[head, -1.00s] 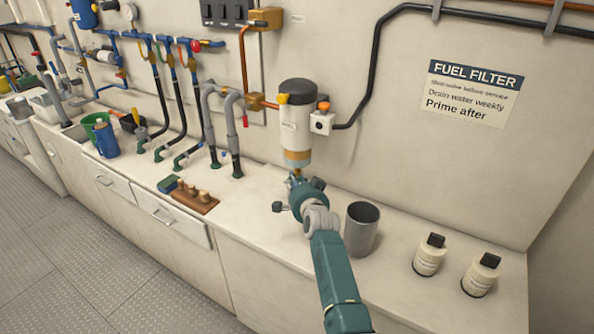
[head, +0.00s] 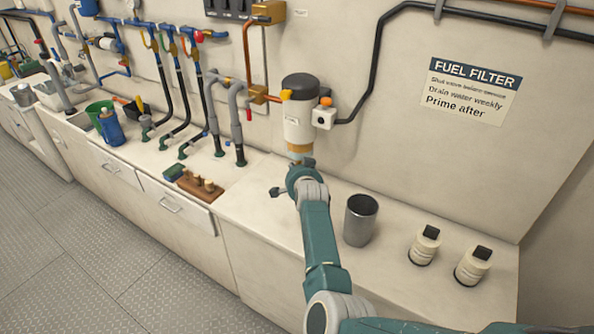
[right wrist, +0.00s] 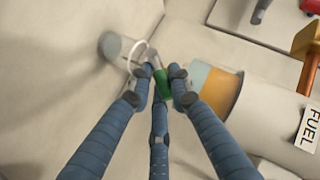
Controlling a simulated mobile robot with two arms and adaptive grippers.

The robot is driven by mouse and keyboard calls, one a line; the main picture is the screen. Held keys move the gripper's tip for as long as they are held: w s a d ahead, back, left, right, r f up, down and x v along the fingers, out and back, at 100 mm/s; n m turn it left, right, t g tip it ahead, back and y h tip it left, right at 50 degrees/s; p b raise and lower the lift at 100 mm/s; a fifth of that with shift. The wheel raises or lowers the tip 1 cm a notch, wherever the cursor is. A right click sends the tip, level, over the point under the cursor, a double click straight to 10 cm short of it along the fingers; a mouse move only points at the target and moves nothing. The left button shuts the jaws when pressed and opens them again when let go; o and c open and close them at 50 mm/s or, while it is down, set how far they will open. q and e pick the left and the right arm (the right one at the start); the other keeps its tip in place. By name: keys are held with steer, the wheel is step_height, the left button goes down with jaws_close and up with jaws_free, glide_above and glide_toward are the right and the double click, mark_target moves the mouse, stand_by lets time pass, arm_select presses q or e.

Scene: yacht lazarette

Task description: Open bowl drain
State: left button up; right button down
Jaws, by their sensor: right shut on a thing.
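The fuel filter (head: 299,122) hangs on the wall, with a white body, dark cap and amber bowl (head: 299,154) at its bottom. In the right wrist view the bowl (right wrist: 219,92) shows amber and pale blue bands, and a "FUEL" label is on the white body. A small green drain piece (right wrist: 163,86) is at the bowl's lower end. My right gripper (right wrist: 160,76) has its blue fingers shut around this drain piece; they partly hide it. In the head view my wrist hides the drain. The drain's turned position cannot be told. My left gripper is not in view.
An open grey metal cup (head: 361,220) stands on the counter right of my arm. Two white canisters (head: 424,246) (head: 472,266) stand farther right. A wooden block with pegs (head: 202,186) lies left. Hoses (head: 236,120) and pipes run close left of the filter.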

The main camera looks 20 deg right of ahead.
steer(key=c, duration=1.5)
jaws_free()
steer(key=shift+s+f, duration=0.1)
steer(key=shift+f, duration=0.15)
steer(key=shift+c, duration=0.2)
steer(key=shift+r, duration=0.1)
